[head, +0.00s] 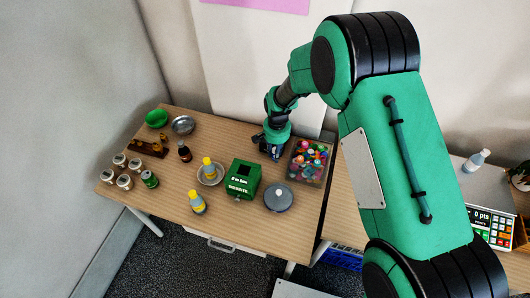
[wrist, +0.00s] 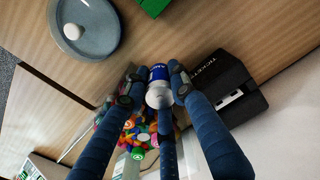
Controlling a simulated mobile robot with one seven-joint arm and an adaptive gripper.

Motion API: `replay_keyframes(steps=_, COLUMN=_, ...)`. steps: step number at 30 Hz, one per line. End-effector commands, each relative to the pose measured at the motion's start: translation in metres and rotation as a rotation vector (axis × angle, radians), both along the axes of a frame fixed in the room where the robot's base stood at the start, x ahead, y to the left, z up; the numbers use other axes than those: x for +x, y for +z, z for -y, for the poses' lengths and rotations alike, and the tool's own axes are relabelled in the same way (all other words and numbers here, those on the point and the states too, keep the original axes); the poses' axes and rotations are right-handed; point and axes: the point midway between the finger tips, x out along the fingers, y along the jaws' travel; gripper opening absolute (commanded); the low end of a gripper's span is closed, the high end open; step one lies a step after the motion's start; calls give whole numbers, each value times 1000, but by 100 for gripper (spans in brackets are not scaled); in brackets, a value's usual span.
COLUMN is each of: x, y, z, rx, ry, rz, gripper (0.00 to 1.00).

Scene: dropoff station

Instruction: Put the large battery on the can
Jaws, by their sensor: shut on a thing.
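My gripper (head: 270,151) is at the back of the wooden table, left of the clear candy box in the head view. In the wrist view my gripper (wrist: 155,86) has its fingers on both sides of a blue-and-silver cylinder (wrist: 158,73) with white lettering and is shut on it. Its silver round end faces the camera. I cannot tell for sure whether it is the large battery or the can. In the head view it is hidden by my gripper. A small dark green can-like container (head: 149,179) stands at the table's left side.
A black ticket box (wrist: 228,86) is right of the cylinder. Yellow-and-grey bottles (head: 197,203) and several jars (head: 124,182) stand further left.

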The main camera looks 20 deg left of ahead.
Motion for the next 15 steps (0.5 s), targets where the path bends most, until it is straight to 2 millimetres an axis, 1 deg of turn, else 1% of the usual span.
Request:
replay_keyframes(steps=10, x=0, y=3, z=0, rx=1, ry=0, rz=1, gripper=0)
replay_keyframes(steps=13, x=1, y=10, z=-1, rx=1, ry=0, rz=2, gripper=0)
replay_keyframes(steps=15, x=1, y=18, z=-1, rx=2, ry=0, rz=3, gripper=0)
